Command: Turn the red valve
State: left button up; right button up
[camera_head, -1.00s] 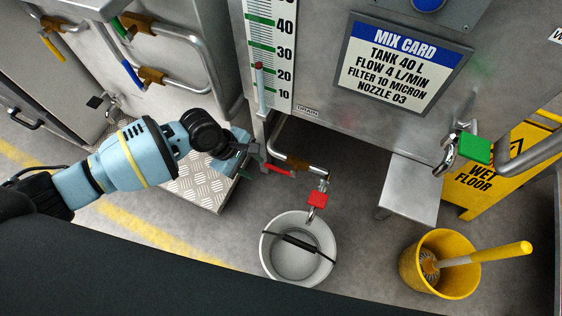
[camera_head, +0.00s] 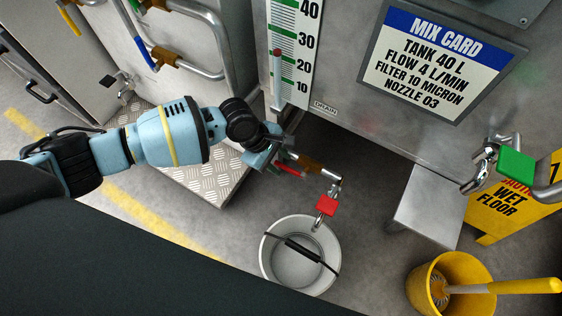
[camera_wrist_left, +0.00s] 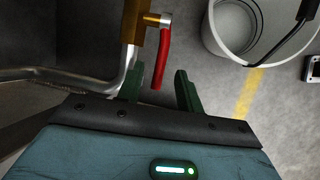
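The red valve is a red lever handle (camera_head: 291,169) on a brass body (camera_wrist_left: 133,22), set in the bent steel drain pipe under the tank. In the left wrist view the red handle (camera_wrist_left: 163,58) reaches down from the brass body, its free end in the gap between my fingers. My left gripper (camera_wrist_left: 160,88) is open, its two dark green fingers on either side of the handle's end; I cannot tell whether either touches it. In the head view my left gripper (camera_head: 277,160) is just left of the handle and partly hides the pipe. My right gripper is not in view.
A grey bucket (camera_head: 268,258) stands under the spout, which carries a red tag (camera_head: 327,206). A checker-plate step (camera_head: 212,186) is below my left arm. A metal step (camera_head: 428,205), yellow bucket (camera_head: 425,281) and wet floor sign (camera_head: 490,213) are to the right.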

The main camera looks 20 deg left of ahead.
pick_arm(q)
jog(key=shift+d+f, duration=0.2)
jog(key=shift+f, duration=0.25)
grip_shut()
